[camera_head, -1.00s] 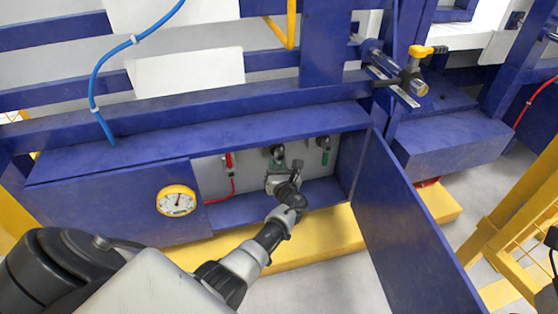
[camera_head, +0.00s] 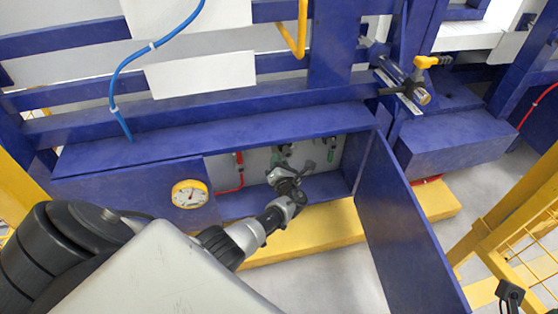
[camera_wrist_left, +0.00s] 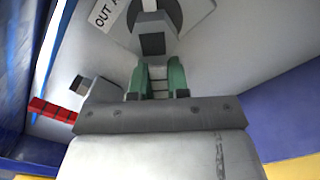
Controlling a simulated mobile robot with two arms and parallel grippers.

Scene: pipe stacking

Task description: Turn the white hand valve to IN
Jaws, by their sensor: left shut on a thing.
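In the head view my left gripper (camera_head: 281,173) reaches into the open blue cabinet, at the middle one of its fittings. A dark round valve (camera_head: 284,150) with a green part below it sits at its tip. In the left wrist view the valve (camera_wrist_left: 154,18) is a dark disc with a pale and black handle pointing down to my gripper (camera_wrist_left: 156,84). The gripper is shut on this handle, with green pieces at both sides of the grip. A label reading OUT (camera_wrist_left: 103,13) is left of the disc. No IN label shows.
A red handle (camera_head: 239,158) is left of the valve; a similar valve with a green part (camera_head: 331,155) is right of it. The open cabinet door (camera_head: 405,225) stands to the right. A pressure gauge (camera_head: 189,194) is on the front panel. A blue ledge (camera_head: 215,140) lies above.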

